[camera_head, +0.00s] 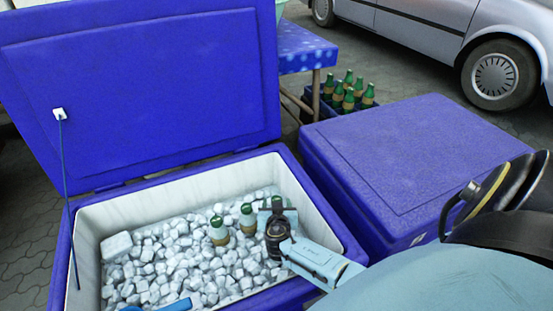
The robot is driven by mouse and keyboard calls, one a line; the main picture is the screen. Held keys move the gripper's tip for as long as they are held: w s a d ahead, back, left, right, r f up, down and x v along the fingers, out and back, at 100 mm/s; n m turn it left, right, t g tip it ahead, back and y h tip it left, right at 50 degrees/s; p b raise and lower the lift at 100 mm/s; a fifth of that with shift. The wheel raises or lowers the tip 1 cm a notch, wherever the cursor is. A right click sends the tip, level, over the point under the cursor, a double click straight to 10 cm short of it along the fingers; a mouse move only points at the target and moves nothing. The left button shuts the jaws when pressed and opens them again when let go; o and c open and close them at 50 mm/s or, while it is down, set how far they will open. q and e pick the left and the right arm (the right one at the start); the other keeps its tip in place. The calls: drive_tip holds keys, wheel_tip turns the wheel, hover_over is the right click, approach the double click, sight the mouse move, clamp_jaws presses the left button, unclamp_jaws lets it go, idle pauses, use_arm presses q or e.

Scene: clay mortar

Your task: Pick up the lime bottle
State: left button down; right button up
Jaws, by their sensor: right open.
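Several green-capped bottles with tan labels sit partly sunk in the ice of the open cooler. One bottle (218,231) stands at the left and another bottle (247,218) just right of it. A third green bottle top (277,201) shows at my right gripper (277,214). My right gripper is open, with its fingers apart on either side of that top. Its dark wrist hides the lower part of this bottle, and I cannot tell whether the fingers touch it. Labels are too small to read. My left gripper is out of view.
The cooler's blue rim (330,222) surrounds the ice (170,262), and its raised lid (150,85) stands behind. A closed blue cooler (420,150) is at the right. A crate of bottles (340,100) sits on the ground behind. A blue object (172,305) lies at the front.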

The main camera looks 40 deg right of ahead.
drive_tip(key=shift+c, duration=0.4)
clamp_jaws()
drive_tip(key=shift+r, duration=0.2)
